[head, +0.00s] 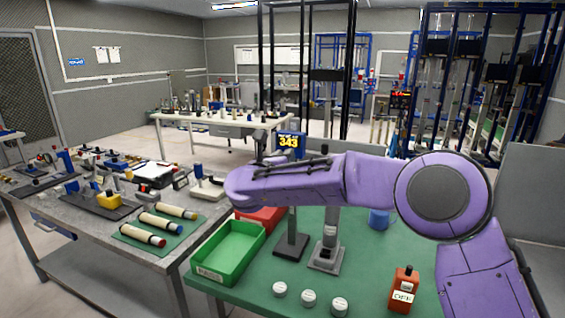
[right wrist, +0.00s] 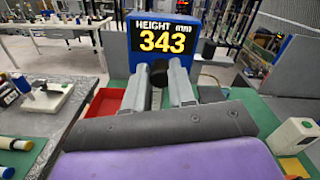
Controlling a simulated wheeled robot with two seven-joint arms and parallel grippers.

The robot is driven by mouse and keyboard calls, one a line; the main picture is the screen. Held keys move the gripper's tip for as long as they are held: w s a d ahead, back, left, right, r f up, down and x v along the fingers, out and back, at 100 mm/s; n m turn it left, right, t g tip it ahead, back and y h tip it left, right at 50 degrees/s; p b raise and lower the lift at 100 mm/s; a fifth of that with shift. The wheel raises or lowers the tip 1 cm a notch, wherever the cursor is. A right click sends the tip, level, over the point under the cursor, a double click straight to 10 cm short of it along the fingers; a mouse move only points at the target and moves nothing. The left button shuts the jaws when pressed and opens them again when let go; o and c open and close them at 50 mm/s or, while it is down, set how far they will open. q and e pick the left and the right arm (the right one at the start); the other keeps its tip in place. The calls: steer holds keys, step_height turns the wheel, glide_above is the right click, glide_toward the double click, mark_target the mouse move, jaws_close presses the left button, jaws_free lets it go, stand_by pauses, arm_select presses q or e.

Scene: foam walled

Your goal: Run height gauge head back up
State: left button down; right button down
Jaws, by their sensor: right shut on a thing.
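The height gauge's blue display (head: 290,142) stands behind my right arm in the head view. In the right wrist view the display (right wrist: 160,40) reads HEIGHT (mm) 343 in yellow. My right gripper (right wrist: 160,72) has its two grey fingers shut on a dark round knob (right wrist: 158,69) just in front of the display. In the head view my purple right arm hides the grip and the middle of the gauge. A narrow post on a dark base (head: 291,245) shows below the arm, roughly under the display. My left gripper is out of view.
A crowded grey table (head: 75,222) stands left.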

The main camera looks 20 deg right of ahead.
steer(key=c, duration=1.1)
jaws_free()
steer(key=shift+r, duration=0.15)
steer(key=shift+o, duration=0.8)
steer(key=shift+d+f, duration=0.15)
steer(key=shift+f, duration=0.05)
steer(key=b+v, duration=0.4)
steer(key=v, duration=0.6)
steer(key=shift+s+a, duration=0.1)
steer(key=shift+a, duration=0.1)
